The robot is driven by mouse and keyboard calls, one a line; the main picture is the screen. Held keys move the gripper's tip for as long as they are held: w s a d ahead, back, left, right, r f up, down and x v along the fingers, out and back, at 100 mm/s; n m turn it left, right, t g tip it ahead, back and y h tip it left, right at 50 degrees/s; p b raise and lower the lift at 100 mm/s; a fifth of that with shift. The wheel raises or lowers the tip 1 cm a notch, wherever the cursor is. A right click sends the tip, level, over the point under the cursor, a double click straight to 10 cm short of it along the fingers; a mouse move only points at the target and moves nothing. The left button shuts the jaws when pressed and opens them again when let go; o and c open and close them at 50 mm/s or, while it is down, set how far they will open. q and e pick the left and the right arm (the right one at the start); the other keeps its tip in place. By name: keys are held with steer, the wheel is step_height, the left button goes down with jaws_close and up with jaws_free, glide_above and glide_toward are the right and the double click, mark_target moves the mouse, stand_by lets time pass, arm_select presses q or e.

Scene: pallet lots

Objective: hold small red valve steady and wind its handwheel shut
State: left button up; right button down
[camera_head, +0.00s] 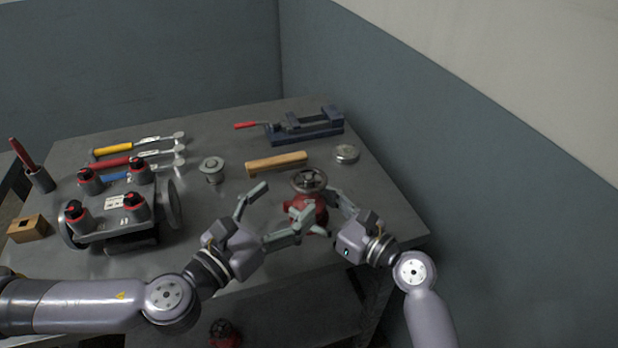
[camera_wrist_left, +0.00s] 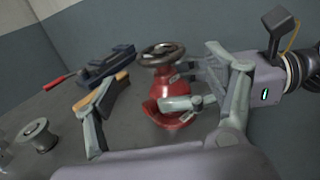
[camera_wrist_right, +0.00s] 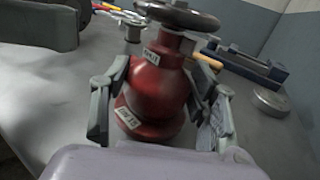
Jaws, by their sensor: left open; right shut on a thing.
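The small red valve (camera_head: 316,218) stands upright near the right front of the grey table, with a dark round handwheel (camera_head: 309,180) on top. In the right wrist view its red body (camera_wrist_right: 158,92) with white labels sits between the fingers of my right gripper (camera_wrist_right: 160,108), which is shut on it; the handwheel (camera_wrist_right: 178,14) is above the fingers. My left gripper (camera_head: 268,215) is open and empty, to the left of the valve. In the left wrist view the valve (camera_wrist_left: 172,92) and handwheel (camera_wrist_left: 162,53) show beyond the open fingers.
A wooden-handled tool (camera_head: 277,163), a blue vise (camera_head: 305,125) and a round metal tin (camera_head: 346,153) lie behind the valve. A flanged metal spool (camera_head: 211,168), hammers (camera_head: 138,144) and a grey block with red-black knobs (camera_head: 117,213) are left. The wall is close on the right.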

mark_target(310, 178)
arm_select(q)
steer(key=x, duration=0.8)
steer(key=c, duration=1.2)
steer(key=shift+o, duration=0.2)
steer(key=shift+a+m+g+h, duration=0.1)
steer(key=shift+m+g+h, duration=0.2)
steer(key=shift+h, duration=0.1)
steer(key=shift+r+m+g+h, duration=0.1)
steer(key=shift+m+g+h, duration=0.7)
steer(key=shift+g+h, duration=0.2)
steer(key=shift+d+m+g+h, duration=0.15)
steer(key=shift+m+g+h, duration=0.55)
steer(key=shift+m+g, duration=0.3)
steer(key=shift+d+m+g+h, duration=0.15)
steer(key=shift+m+g+h, duration=0.6)
steer(key=shift+g, duration=0.45)
steer(key=shift+s+m+g, duration=0.1)
steer(key=shift+m+g, duration=0.15)
steer(key=shift+g, duration=0.05)
steer(key=shift+a, duration=0.1)
